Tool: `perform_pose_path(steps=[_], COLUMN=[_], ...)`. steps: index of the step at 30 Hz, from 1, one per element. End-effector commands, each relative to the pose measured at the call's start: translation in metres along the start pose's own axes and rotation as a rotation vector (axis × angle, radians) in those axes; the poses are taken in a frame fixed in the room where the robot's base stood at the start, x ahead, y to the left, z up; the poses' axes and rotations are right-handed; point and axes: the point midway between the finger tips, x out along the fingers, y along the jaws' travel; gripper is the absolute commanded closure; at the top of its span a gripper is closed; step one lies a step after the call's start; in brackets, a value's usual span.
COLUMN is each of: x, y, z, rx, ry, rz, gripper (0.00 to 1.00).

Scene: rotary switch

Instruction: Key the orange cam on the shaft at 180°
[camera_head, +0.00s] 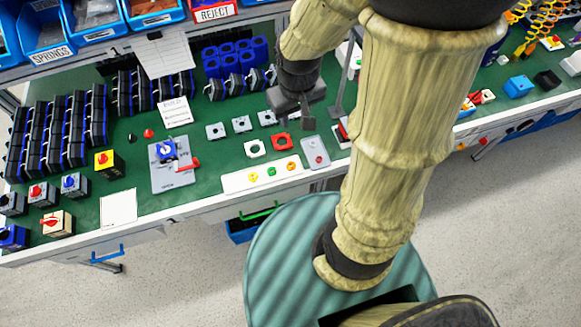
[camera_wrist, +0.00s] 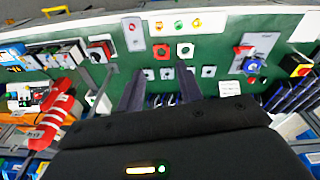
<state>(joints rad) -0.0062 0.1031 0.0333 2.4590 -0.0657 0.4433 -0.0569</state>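The orange cam (camera_head: 291,165) is a small ring at the right end of a white strip (camera_head: 232,184) near the table's front edge, beside a yellow cam (camera_head: 271,171) and a green one (camera_head: 253,177). In the wrist view the cams lie near the top, the orange one (camera_wrist: 158,25) leftmost. A grey fixture (camera_head: 168,181) to the left holds a blue switch body (camera_head: 166,151) and a red lever (camera_head: 187,164). Its shaft is too small to make out. My gripper (camera_head: 297,110) hangs above the table behind the strip. Its fingers (camera_wrist: 161,92) are apart, with nothing visible between them.
White and red square plates (camera_head: 281,142) and several grey ones lie behind the strip. Black-and-blue modules (camera_head: 60,130) fill the left rear. Green table is clear between fixture and plates.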

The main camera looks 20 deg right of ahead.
Motion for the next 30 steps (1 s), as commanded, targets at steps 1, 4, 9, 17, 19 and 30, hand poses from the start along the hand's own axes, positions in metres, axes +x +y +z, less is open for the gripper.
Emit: perform_pose_path(steps=[1,4,9,17,19,30], x=[0.023,0.055,0.114,0.182,0.188,0.189], y=[-0.004,-0.011,-0.025,-0.04,-0.041,-0.041], z=[-0.007,-0.023,-0.05,-0.078,-0.081,-0.082], rx=[-0.062,-0.21,-0.461,-0.735,-0.762,-0.775], ry=[-0.041,-0.133,-0.287,-0.46,-0.478,-0.486], rz=[0.003,0.013,0.032,0.057,0.06,0.062], gripper=[0.64,0.64,0.64,0.64,0.64,0.64])
